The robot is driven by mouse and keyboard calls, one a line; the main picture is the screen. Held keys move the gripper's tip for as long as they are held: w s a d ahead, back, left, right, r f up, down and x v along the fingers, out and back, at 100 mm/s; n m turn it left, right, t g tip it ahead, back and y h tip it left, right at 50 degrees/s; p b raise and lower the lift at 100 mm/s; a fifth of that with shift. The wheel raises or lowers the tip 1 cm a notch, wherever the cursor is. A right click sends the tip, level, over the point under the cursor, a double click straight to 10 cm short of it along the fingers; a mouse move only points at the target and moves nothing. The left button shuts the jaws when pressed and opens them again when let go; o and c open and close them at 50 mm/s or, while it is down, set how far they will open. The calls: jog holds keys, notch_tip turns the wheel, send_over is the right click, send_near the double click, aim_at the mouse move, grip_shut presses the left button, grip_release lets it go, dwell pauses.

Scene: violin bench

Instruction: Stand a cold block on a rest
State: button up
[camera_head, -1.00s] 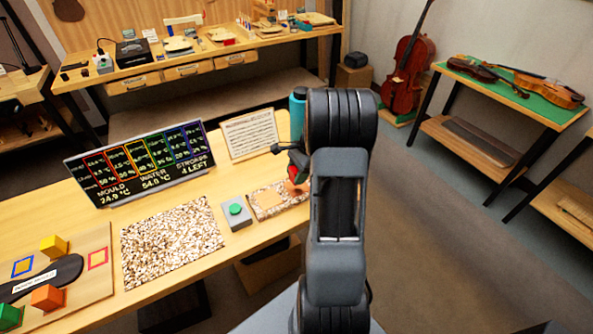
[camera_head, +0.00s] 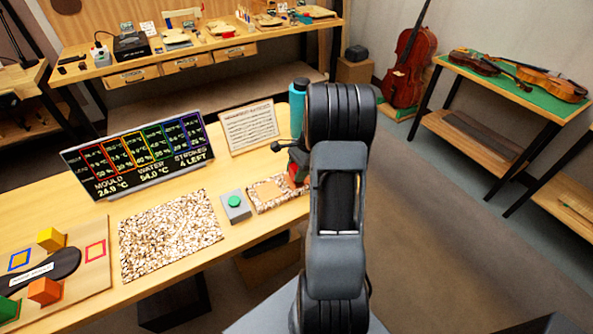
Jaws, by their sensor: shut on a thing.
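My gripper (camera_head: 297,166) shows only partly behind my arm, over the right part of the bench. It is shut on what looks like a red block (camera_head: 293,174), mostly hidden; I cannot tell whether the block touches anything below. A yellow block (camera_head: 51,239), an orange block (camera_head: 44,291) and a green block (camera_head: 8,309) stand on a wooden board (camera_head: 88,283) around a dark flat shape. The blue-outlined square (camera_head: 19,260) and red-outlined square (camera_head: 95,251) on this board are empty. A speckled strip with a pale square (camera_head: 268,190) lies just left of the gripper.
A speckled mat (camera_head: 170,235) and a grey box with a green button (camera_head: 235,206) lie on the bench. A display (camera_head: 138,157), a printed sheet (camera_head: 249,127) and a teal bottle (camera_head: 298,110) stand behind. Bare wood shows in front of the display.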

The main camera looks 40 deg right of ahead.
jog(key=shift+f, duration=0.35)
jog(key=o, duration=1)
jog(key=shift+r, duration=0.1)
jog(key=v, duration=1.3)
jog(key=shift+r+b, duration=0.3)
jog(key=shift+r, duration=0.1)
